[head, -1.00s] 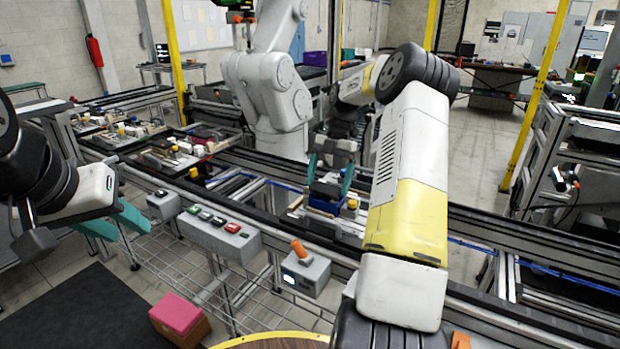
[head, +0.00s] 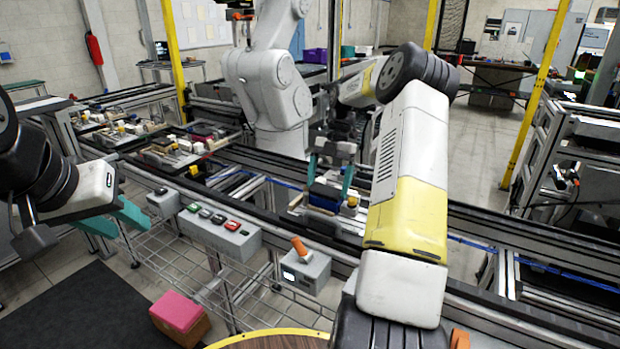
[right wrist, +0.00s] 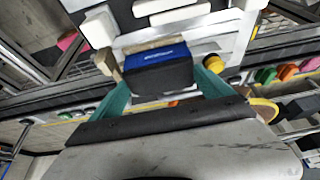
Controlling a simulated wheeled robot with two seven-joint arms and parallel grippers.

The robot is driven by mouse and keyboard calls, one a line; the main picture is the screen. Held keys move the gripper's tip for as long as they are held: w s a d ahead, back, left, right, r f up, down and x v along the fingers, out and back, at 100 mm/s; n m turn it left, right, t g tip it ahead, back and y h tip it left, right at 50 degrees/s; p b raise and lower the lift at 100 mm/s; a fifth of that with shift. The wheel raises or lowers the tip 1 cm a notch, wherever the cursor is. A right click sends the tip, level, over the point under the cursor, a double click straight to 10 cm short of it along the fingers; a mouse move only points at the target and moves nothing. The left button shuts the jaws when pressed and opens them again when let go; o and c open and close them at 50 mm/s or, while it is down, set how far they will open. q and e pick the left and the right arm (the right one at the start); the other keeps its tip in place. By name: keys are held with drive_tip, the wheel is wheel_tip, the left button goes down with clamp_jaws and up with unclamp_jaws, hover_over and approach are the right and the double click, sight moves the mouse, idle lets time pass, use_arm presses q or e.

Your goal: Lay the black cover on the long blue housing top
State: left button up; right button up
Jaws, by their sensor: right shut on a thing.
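My right gripper (right wrist: 163,88) is shut on the black cover (right wrist: 160,78), a dark block between its teal fingers in the right wrist view. The long blue housing (right wrist: 157,55) shows as a blue strip just beyond the cover. I cannot tell whether cover and housing touch. In the head view my right gripper (head: 330,178) points down over a pallet, with the blue housing (head: 323,201) low between its fingers. My left gripper (head: 115,220) is at the left, with its teal fingers apart and empty, far from the housing.
The pallet (right wrist: 235,35) carries white blocks and a yellow knob (right wrist: 214,60). A button box (head: 220,235) and an orange-handled box (head: 305,270) stand along the conveyor's near edge. Another white robot arm (head: 265,85) stands behind the conveyor. Other loaded pallets (head: 165,157) lie left.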

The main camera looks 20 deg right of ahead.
drive_tip(key=o, duration=1.1)
drive_tip(key=v, duration=0.7)
drive_tip(key=shift+w+d+r, duration=0.1)
drive_tip(key=shift+r, duration=0.25)
